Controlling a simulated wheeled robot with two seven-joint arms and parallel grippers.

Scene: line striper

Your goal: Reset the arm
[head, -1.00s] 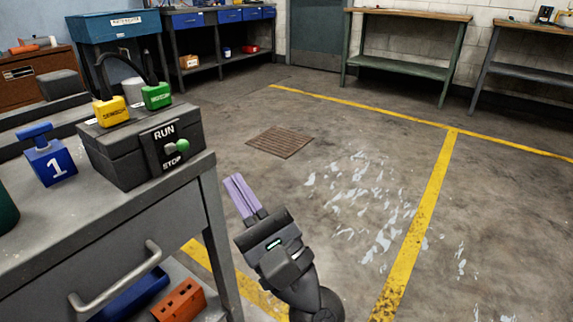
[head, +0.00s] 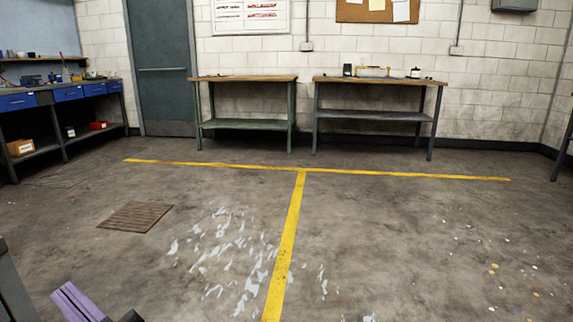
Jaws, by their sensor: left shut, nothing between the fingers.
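My left gripper (head: 77,302) shows at the bottom left of the head view. Its purple fingers are together with nothing between them, and they are over the bare floor. My right gripper is not in the view.
Yellow lines (head: 290,240) form a T on the concrete floor. A floor grate (head: 136,216) lies at left. A green bench (head: 245,124) and a grey bench (head: 376,113) stand along the back wall.

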